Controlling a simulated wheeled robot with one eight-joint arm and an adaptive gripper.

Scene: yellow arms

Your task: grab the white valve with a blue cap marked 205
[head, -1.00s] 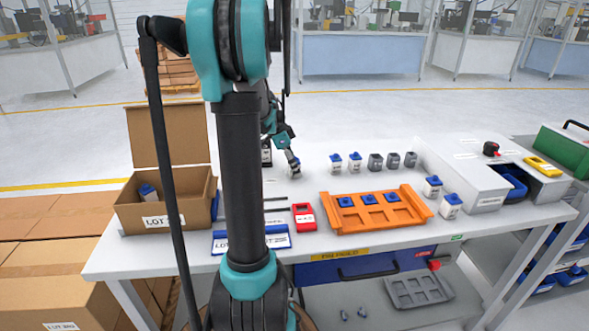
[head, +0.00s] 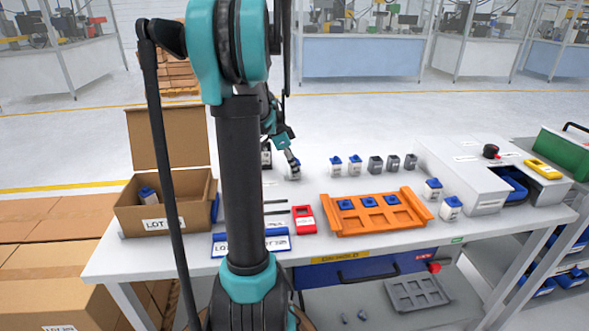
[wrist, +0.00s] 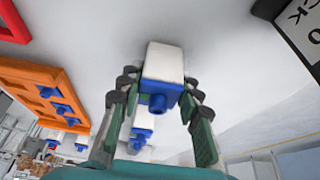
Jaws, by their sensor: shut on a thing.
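A white valve with a blue cap (wrist: 163,70) sits between the fingers of my gripper (wrist: 155,100) in the wrist view, with a finger on each side of it. The gripper is shut on it. Any number on this valve is not readable. In the head view my gripper (head: 291,160) is low over the back of the table, left of the valve row, with the small white and blue valve (head: 294,174) at its tip. I cannot tell whether the valve touches the table. Other white valves with blue caps (head: 336,164) (head: 355,164) stand to the right.
Grey valves (head: 375,164) stand further along that row. An orange tray (head: 408,222) holds several blue-capped parts. A red item (head: 303,219) lies left of it. An open cardboard box (head: 135,218) is at the left. A grey machine (head: 470,180) stands at the right with two valves beside it.

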